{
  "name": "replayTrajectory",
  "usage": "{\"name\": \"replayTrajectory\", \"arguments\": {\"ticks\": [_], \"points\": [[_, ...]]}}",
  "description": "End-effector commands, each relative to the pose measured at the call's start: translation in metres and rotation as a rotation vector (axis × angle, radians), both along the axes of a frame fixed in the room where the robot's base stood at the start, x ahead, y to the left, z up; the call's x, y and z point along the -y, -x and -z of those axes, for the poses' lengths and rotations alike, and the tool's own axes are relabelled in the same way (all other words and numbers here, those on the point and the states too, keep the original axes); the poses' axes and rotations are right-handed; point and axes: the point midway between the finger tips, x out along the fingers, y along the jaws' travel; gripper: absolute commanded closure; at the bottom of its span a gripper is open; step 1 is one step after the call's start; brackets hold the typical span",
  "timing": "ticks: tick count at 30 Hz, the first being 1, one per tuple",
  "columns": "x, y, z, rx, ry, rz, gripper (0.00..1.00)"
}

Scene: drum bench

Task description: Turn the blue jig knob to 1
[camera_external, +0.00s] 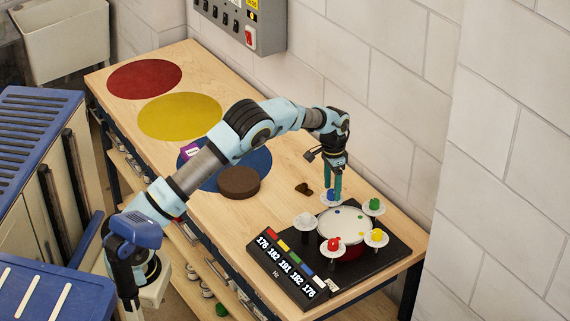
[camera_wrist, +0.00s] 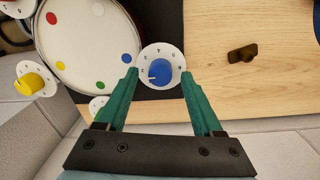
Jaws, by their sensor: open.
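The blue jig knob (camera_wrist: 160,73) sits on a round white dial in the wrist view, with a pale pointer mark on its left side. The dial's printed marks are too small to read surely. My gripper (camera_wrist: 160,76) is open, its two green fingers on either side of the dial's near part. I cannot tell whether they touch it. In the external view my gripper (camera_external: 333,192) points down over the blue knob (camera_external: 331,196), which is partly hidden by the fingers.
A drum (camera_external: 343,226) stands beside the blue knob, ringed by green (camera_external: 374,204), yellow (camera_external: 377,236) and red (camera_external: 334,244) knobs and a white one (camera_external: 304,222). A number display (camera_external: 285,270) lies in front. A small dark object (camera_external: 304,189) and a brown disc (camera_external: 238,182) lie on the bench.

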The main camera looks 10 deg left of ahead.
Motion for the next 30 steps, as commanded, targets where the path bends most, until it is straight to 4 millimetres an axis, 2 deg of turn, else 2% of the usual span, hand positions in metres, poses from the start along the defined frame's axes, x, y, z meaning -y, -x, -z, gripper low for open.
{"name": "replayTrajectory", "arguments": {"ticks": [11,27,29,30], "points": [[-0.0001,0.0001,0.0053,0.001,0.0,0.0,0.33],[0.0,0.0,0.0049,0.001,0.0,0.0,0.94],[0.0,0.0,0.0049,0.001,0.0,0.0,1.0],[0.0,0.0,0.0049,0.001,0.0,0.0,1.0]]}}
